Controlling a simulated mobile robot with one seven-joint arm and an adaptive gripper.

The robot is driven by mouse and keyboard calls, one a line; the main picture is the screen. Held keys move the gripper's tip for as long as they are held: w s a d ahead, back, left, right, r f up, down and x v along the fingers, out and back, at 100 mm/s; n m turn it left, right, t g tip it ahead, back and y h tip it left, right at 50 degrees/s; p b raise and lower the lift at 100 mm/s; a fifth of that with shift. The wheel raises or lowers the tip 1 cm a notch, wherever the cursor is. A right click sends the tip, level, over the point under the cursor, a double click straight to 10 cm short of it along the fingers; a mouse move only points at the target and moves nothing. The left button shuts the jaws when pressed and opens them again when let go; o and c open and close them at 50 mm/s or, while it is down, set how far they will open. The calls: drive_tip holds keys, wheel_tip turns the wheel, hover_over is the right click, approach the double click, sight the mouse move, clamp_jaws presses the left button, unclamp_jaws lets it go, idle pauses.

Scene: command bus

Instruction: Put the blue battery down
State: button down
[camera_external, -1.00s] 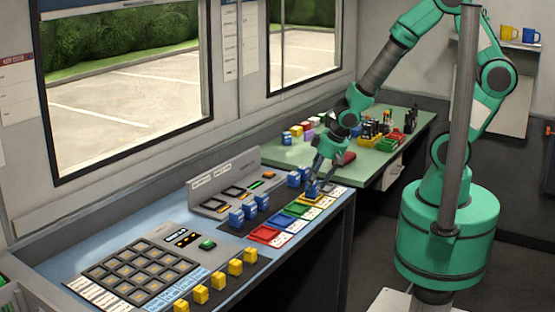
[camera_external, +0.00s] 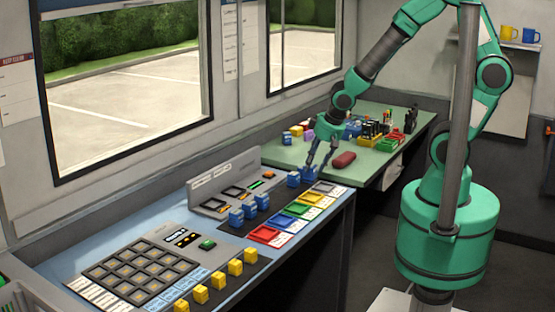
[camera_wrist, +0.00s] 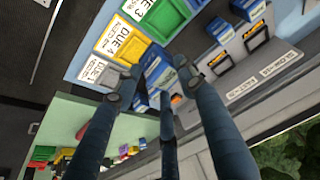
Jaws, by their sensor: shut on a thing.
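My gripper (camera_external: 309,166) is shut on a blue battery (camera_wrist: 157,72), which shows between its fingers in the wrist view (camera_wrist: 158,88). In the external view the held battery (camera_external: 307,174) is above the back end of the blue counter, close beside another standing blue battery (camera_external: 293,180). Its exact height above the counter is hard to tell. Several more blue batteries (camera_external: 249,209) stand in a row nearer the camera. The yellow tray (camera_external: 312,199) looks empty, beside the green tray (camera_external: 297,210) and the grey tray (camera_external: 325,188).
A grey charger panel (camera_external: 232,182) stands along the window side. A red tray (camera_external: 263,234) and a blue tray (camera_external: 281,222) continue the tray row. Yellow blocks (camera_external: 218,281) line the front edge. A green table (camera_external: 290,154) holds a dark red object (camera_external: 344,160) and small items.

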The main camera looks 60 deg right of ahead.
drive_tip(key=w+d+m+h+p, duration=0.1)
drive_tip(key=w+d+m, duration=0.25)
drive_tip(key=d, duration=0.75)
drive_tip(key=w+d+m+g+h+p, duration=0.1)
drive_tip(key=w+d+m, duration=0.3)
drive_tip(key=d, duration=0.8)
drive_tip(key=w+d+m+h+p, duration=0.1)
drive_tip(key=w+d+m, duration=0.3)
drive_tip(key=d, duration=0.7)
drive_tip(key=shift+n, duration=0.75)
drive_tip(key=f, duration=0.3)
drive_tip(key=w+f, duration=0.1)
drive_tip(key=f, duration=0.1)
drive_tip(key=shift+f, duration=0.2)
drive_tip(key=shift+w, duration=0.15)
hover_over(303, 158)
drive_tip(key=shift+d+f+p, duration=0.1)
drive_tip(key=shift+f+p, duration=0.2)
drive_tip(key=shift+f, duration=0.45)
drive_tip(key=shift+f+b, duration=0.35)
drive_tip(key=shift+f, duration=1.4)
drive_tip(key=shift+f, duration=0.1)
